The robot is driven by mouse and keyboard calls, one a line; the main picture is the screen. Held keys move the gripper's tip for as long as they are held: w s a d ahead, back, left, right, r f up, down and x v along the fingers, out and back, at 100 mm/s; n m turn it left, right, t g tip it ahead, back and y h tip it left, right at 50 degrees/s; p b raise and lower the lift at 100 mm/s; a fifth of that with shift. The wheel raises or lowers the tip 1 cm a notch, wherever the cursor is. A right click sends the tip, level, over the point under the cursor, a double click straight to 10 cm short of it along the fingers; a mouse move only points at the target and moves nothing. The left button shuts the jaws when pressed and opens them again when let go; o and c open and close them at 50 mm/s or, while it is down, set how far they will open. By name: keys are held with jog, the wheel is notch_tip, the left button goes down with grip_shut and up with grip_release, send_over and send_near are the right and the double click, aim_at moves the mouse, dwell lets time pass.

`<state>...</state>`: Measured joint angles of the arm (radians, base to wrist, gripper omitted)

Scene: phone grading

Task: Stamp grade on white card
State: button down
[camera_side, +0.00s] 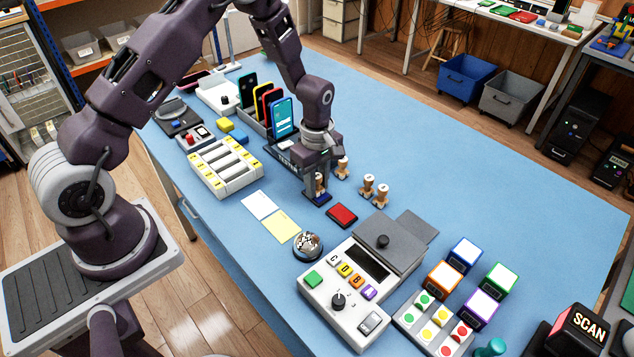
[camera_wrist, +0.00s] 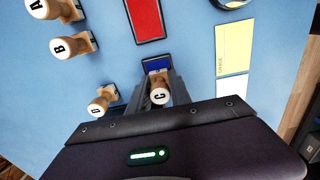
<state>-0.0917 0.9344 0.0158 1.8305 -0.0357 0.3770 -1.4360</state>
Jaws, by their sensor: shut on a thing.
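My gripper (camera_side: 319,185) points down and is shut on the wooden stamp marked C (camera_wrist: 160,95). In the wrist view the stamp stands between the fingers, with the blue ink pad (camera_wrist: 157,65) directly around or under it. In the side view the blue ink pad (camera_side: 318,198) shows at the fingertips; I cannot tell whether the stamp's face touches it. The white card (camera_side: 260,205) lies flat to the left of my gripper, and it also shows in the wrist view (camera_wrist: 232,88). The yellow card (camera_side: 281,227) lies beside it.
A red ink pad (camera_side: 342,215) lies close by. Stamps A (camera_wrist: 48,8), B (camera_wrist: 72,45) and D (camera_wrist: 102,102) stand nearby. A phone rack (camera_side: 258,122) is behind my gripper, a white slotted tray (camera_side: 226,167) left, and a grading console (camera_side: 350,285) in front.

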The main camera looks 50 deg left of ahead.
dwell(0.6)
jog(key=shift+r, duration=3.45)
jog(key=s+a, duration=0.5)
send_near(260, 204)
jog(key=shift+s+f, duration=0.1)
jog(key=shift+f, duration=2.8)
jog(key=shift+f, duration=0.5)
